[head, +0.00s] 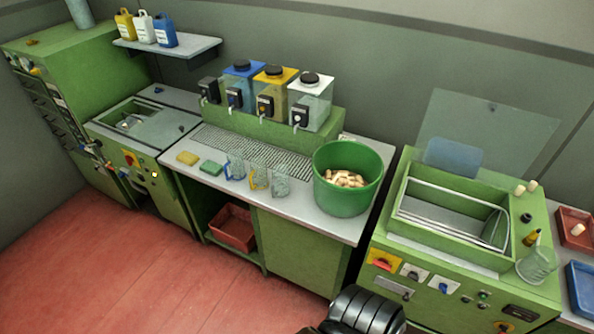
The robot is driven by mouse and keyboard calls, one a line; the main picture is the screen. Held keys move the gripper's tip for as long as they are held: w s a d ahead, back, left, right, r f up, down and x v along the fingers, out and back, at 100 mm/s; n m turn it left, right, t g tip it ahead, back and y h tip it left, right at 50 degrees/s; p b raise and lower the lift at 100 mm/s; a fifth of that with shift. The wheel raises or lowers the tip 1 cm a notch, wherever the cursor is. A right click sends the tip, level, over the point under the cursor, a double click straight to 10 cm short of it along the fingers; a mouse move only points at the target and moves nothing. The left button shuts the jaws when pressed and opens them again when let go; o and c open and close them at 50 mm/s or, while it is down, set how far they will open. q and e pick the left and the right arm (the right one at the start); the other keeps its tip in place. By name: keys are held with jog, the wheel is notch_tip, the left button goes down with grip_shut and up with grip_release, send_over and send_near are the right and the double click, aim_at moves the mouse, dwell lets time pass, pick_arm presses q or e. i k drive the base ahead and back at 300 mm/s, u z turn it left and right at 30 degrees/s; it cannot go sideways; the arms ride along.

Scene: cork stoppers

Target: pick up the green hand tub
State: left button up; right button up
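The green hand tub (338,201) stands upright on the right end of the grey worktop, in the head view. It is round and open at the top, and pale cork stoppers (346,178) lie inside it. Its base rests on the worktop near the right edge. Neither of my grippers can be made out in this view. A black ribbed part of my own body shows at the bottom edge, below the worktop and apart from the tub.
Clear jugs (257,179), a green sponge (211,168) and a yellow sponge (187,158) lie left of the tub. Dispensers (310,100) stand behind. A green machine (455,230) with an open clear lid (490,130) stands close on the right. The red floor in front looks clear.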

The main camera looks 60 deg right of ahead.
aim_at(347, 173)
jog(key=z, duration=0.2)
jog(key=i, duration=1.2)
jog(key=z, duration=1.3)
jog(key=i, duration=0.85)
jog(key=z, duration=0.95)
